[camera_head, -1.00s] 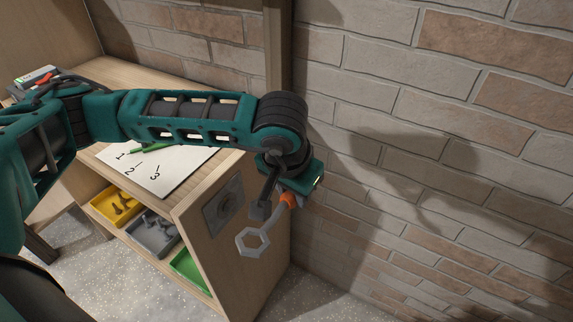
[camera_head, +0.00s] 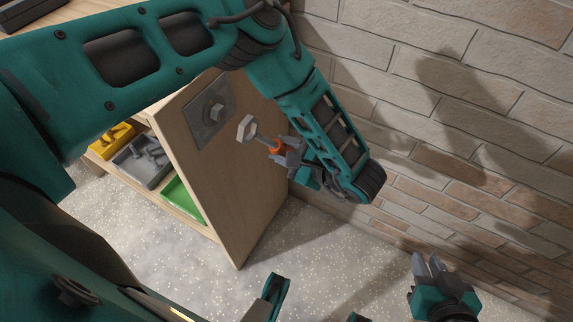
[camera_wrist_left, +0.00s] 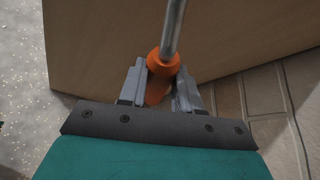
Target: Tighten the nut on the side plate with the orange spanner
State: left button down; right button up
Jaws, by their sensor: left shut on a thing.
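The orange spanner (camera_head: 276,147) has an orange grip, a grey shaft and a grey hexagonal ring head. My left gripper (camera_head: 282,152) is shut on its orange grip, which also shows between the fingers in the left wrist view (camera_wrist_left: 160,66). The ring head is up and left of the gripper, just right of the nut (camera_head: 216,112) in the head view and visibly apart from it. The nut sits on the grey square side plate (camera_head: 200,130) on the cabinet's end panel. My right gripper (camera_head: 430,268) is at the lower right, away from the spanner; its finger gap is unclear.
The wooden end panel (camera_head: 235,190) stands beside a brick wall (camera_head: 450,120). Yellow (camera_head: 108,142), grey (camera_head: 160,172) and green (camera_head: 182,200) trays sit on the cabinet shelf. The speckled floor (camera_head: 215,270) is open in front. My left arm covers most of the cabinet top.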

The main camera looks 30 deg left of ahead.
aim_at(265, 138)
pick_arm(q)
jog(key=shift+w+a+r, duration=0.1)
jog(key=shift+w+r, duration=0.05)
jog(key=shift+w, duration=0.2)
jog(key=shift+t, duration=0.3)
jog(key=shift+a, duration=0.2)
jog(key=a, duration=0.4)
jog(key=shift+w+p, duration=0.1)
jog(key=shift+p, duration=0.3)
jog(key=shift+a, duration=0.15)
jog(key=shift+a, duration=0.15)
jog(key=shift+w+a, duration=0.1)
jog(key=shift+a, duration=0.85)
